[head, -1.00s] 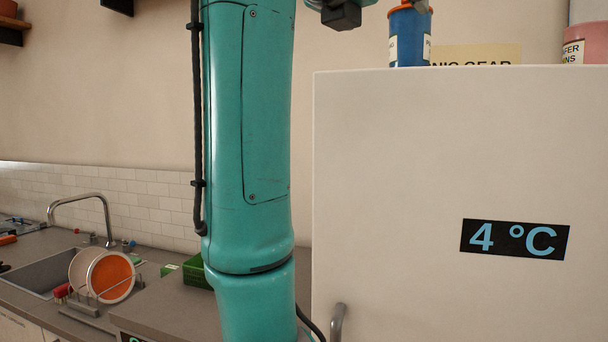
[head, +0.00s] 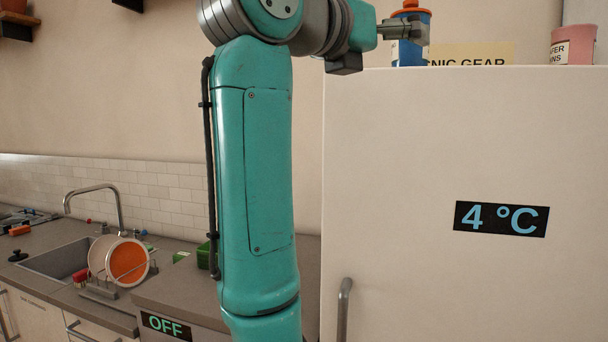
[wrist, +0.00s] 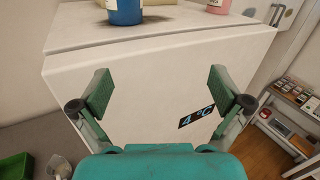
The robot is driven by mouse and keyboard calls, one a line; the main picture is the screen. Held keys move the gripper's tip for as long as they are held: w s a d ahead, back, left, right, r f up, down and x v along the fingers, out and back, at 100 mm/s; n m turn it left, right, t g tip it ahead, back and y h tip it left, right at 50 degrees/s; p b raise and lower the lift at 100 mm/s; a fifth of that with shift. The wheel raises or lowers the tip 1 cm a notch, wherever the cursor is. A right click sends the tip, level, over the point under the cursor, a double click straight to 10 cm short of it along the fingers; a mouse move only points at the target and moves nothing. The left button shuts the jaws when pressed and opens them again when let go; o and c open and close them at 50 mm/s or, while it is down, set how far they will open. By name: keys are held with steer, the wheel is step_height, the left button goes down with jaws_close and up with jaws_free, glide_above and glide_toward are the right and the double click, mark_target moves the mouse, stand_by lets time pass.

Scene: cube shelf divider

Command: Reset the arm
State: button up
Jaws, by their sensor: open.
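My gripper (wrist: 162,95) is open and empty in the wrist view, its two green-padded fingers spread wide in front of the fridge's white front. In the head view my gripper (head: 412,30) shows small at the top, in front of a blue container with an orange lid (head: 411,54). That container stands on the fridge top; its lower part shows in the wrist view (wrist: 124,11). My teal arm rises upright through the middle of the head view.
The white fridge (head: 400,150) bears a "4 °C" display (head: 500,218). A pink container (head: 573,46) and a yellow sign (head: 470,54) are on top. At left are a sink (head: 62,262), an orange-and-white plate (head: 128,262) in a rack and a green crate (wrist: 16,166).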

step_height(320, 180, down, 12)
steer(key=w+d+g+h, duration=0.2)
steer(key=d+h, duration=0.1)
steer(key=s+d+f+n+t+h, duration=0.1)
steer(key=s+d+f+n+h, duration=0.2)
steer(key=f, duration=0.7)
steer(key=s+d+f+n+t+h, duration=0.1)
steer(key=s+f+n, duration=0.25)
steer(key=f, duration=0.75)
steer(key=s+d+f+n+t+h, duration=0.25)
steer(key=f+n, duration=0.25)
steer(key=f, duration=0.5)
steer(key=s+a+f+n+t+y, duration=0.2)
steer(key=s+f+n+t+y, duration=0.7)
steer(key=s+f+n+y, duration=1.4)
steer(key=s+f+n+g, duration=0.4)
steer(key=s+n, duration=0.1)
steer(key=s, duration=0.3)
steer(key=s+f+n+g, duration=0.4)
steer(key=s+n+g, duration=0.1)
steer(key=s, duration=0.3)
steer(key=shift+s+a, duration=0.15)
steer(key=shift+a, duration=0.05)
steer(key=shift+f, duration=0.1)
